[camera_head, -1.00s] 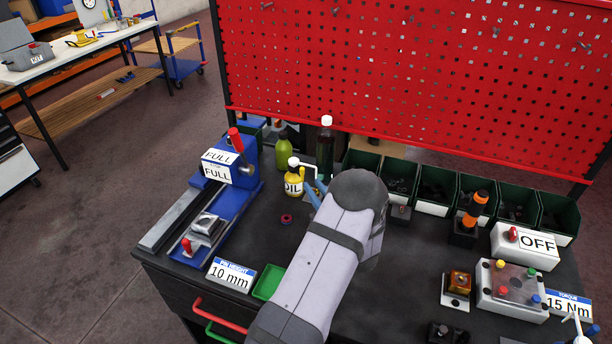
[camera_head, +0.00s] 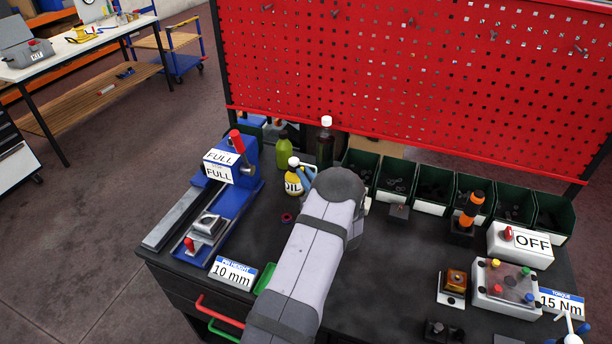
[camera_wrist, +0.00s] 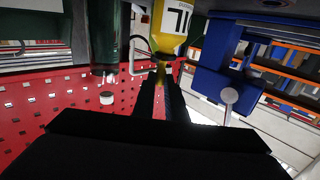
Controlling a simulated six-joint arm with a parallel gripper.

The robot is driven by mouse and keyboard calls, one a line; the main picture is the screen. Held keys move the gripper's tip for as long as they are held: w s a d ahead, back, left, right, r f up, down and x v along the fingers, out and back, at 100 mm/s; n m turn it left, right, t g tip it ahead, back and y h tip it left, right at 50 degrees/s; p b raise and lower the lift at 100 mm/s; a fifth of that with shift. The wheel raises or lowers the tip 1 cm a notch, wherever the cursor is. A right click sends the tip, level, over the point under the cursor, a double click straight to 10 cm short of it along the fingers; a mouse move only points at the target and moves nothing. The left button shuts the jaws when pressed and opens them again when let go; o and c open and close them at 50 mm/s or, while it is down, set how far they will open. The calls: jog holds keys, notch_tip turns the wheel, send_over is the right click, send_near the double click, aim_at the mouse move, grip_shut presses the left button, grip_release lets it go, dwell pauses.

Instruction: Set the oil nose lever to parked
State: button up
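The yellow oil bottle (camera_head: 293,186) with a white OIL label and white top (camera_head: 293,161) stands upright on the bench, left of my gripper. In the wrist view the bottle (camera_wrist: 168,42) appears upside down, with a thin white bent nose (camera_wrist: 132,55) at its side. My gripper (camera_head: 308,174) is at the top of the bottle, its blue fingers close to the white top. In the wrist view the dark fingers (camera_wrist: 161,88) overlap the bottle's neck. Whether they touch or grip the top is hidden. The nose is mostly covered by the fingers in the head view.
A green bottle (camera_head: 284,152) and a dark bottle with a white cap (camera_head: 325,148) stand behind. A blue vise-like fixture (camera_head: 236,180) with a red lever is at the left. Green bins (camera_head: 435,185) line the back right.

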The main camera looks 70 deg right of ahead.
jog(key=shift+w+a, duration=0.1)
grip_shut()
jog(key=w+a+m+g+h+b, duration=0.2)
jog(key=w+m+g+h+b, duration=0.2)
jog(key=w+m+g+b, duration=0.3)
jog(key=m+g+b, duration=0.2)
jog(key=m+g, duration=0.3)
jog(key=g, duration=0.5)
jog(key=shift+w+a+h, duration=0.2)
jog(key=shift+a+h, duration=0.05)
jog(key=shift+h, duration=0.05)
jog(key=shift+r+g+b, duration=0.1)
jog(key=shift+g+b, duration=0.2)
jog(key=shift+g, duration=0.1)
jog(key=o, duration=0.5)
grip_release()
jog(key=shift+a, duration=0.1)
jog(key=b+v, duration=0.2)
jog(key=v, duration=0.5)
